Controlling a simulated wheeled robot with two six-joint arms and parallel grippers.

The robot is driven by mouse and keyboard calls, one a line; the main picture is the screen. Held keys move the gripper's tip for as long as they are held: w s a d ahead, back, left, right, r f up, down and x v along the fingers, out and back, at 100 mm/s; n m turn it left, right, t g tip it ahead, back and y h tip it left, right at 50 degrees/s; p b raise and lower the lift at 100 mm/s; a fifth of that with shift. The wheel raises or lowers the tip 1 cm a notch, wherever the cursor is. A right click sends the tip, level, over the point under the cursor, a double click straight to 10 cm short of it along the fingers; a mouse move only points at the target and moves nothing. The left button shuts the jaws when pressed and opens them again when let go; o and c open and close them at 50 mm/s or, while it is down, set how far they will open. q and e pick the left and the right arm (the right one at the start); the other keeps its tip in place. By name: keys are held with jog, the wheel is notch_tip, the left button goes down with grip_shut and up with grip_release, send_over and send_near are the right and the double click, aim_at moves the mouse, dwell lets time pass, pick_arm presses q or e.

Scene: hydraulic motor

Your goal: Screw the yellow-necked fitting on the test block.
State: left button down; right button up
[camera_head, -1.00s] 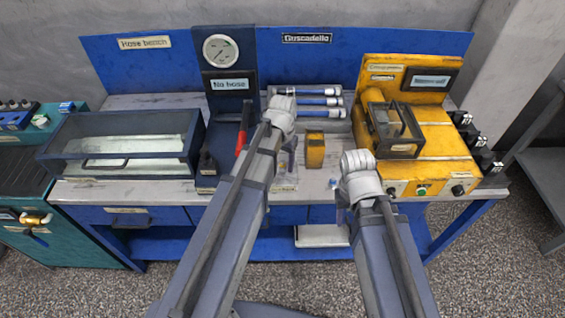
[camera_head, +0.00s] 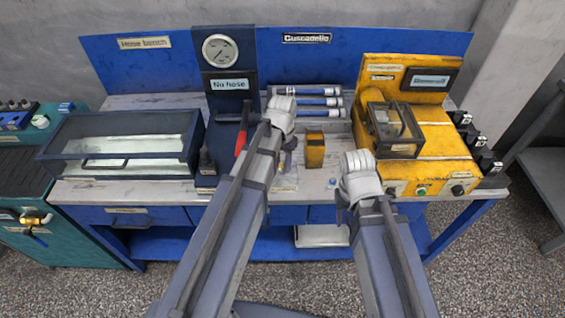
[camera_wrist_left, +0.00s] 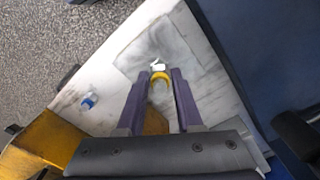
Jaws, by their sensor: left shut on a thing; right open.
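My left gripper (camera_wrist_left: 159,82) is shut on the yellow-necked fitting (camera_wrist_left: 159,76), whose yellow ring and pale end show between the fingertips in the left wrist view. It is over a pale sheet on the bench top. I cannot tell for sure which part is the test block; a dark blue gauge stand (camera_head: 228,92) reads "No hose".
A yellow block (camera_head: 315,154) stands right of my left gripper. A small blue-and-white piece (camera_wrist_left: 89,100) lies on the bench. A clear-lidded case (camera_head: 120,145) is left, a yellow machine (camera_head: 435,143) right, and hoses (camera_head: 318,101) lie in a rack behind.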

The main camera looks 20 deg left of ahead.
pick_arm(q)
jog(key=m, duration=0.3)
jog(key=shift+m, duration=0.7)
jog(key=m, duration=0.3)
jog(key=shift+f, duration=0.1)
jog(key=shift+m, duration=1.3)
jog(key=shift+m, duration=1.2)
jog(key=m, duration=0.3)
jog(key=shift+m, duration=0.4)
